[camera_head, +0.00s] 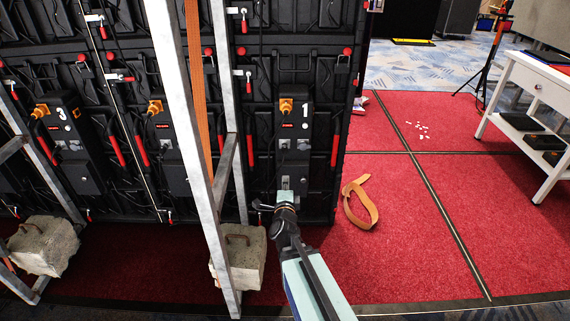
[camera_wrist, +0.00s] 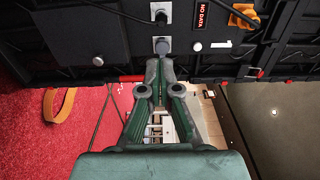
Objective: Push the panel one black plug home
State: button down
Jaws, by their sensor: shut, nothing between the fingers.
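Panel one is the dark box marked 1 (camera_head: 307,112) on the back of the video wall. In the wrist view, which is turned sideways, two grey square sockets show on it. One holds a round black plug (camera_wrist: 160,14).
An orange plug (camera_head: 286,105) and a NO DATA label (camera_wrist: 200,14) are on panel one. A metal post (camera_head: 232,110) and concrete block (camera_head: 240,257) stand left of my arm. An orange strap (camera_head: 361,204) lies on the red carpet, which is mostly clear towards the white table (camera_head: 530,120).

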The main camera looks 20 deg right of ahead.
aim_at(285, 154)
jog(key=b, duration=0.2)
jog(key=w+b, duration=0.1)
jog(key=b, duration=0.2)
jog(key=shift+w+d+f, duration=0.1)
jog(key=shift+d+f, duration=0.2)
jog(key=shift+w+b, duration=0.2)
jog(key=shift+b, duration=1.05)
jog(key=x, duration=0.7)
jog(key=b+x, duration=0.1)
jog(key=x, duration=0.3)
jog(key=shift+w+r, duration=0.3)
jog(key=shift+r, duration=0.05)
jog(key=shift+x, duration=0.95)
